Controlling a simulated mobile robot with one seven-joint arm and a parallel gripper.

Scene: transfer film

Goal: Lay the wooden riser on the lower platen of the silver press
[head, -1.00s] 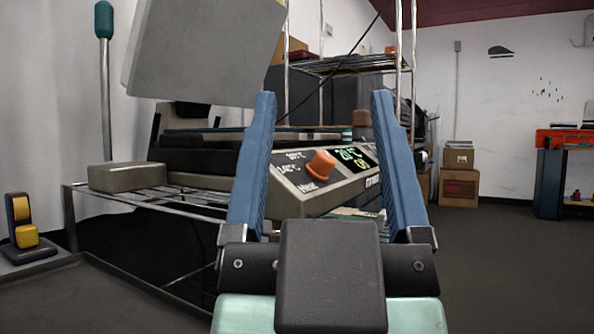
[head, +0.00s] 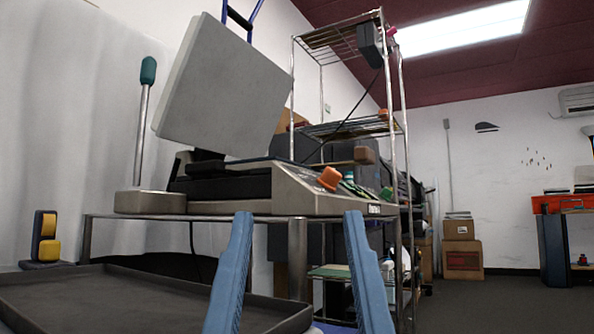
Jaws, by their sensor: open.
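My gripper (head: 298,214) shows two blue fingers at the bottom of the view. They are wide apart, empty, in front of and below the press.
A dark grey tray (head: 298,322) is at the lower left, close to my gripper. A black and yellow object (head: 46,238) stands behind it. A wire shelving rack (head: 401,150) rises behind the press. Open floor (head: 500,310) lies to the right.

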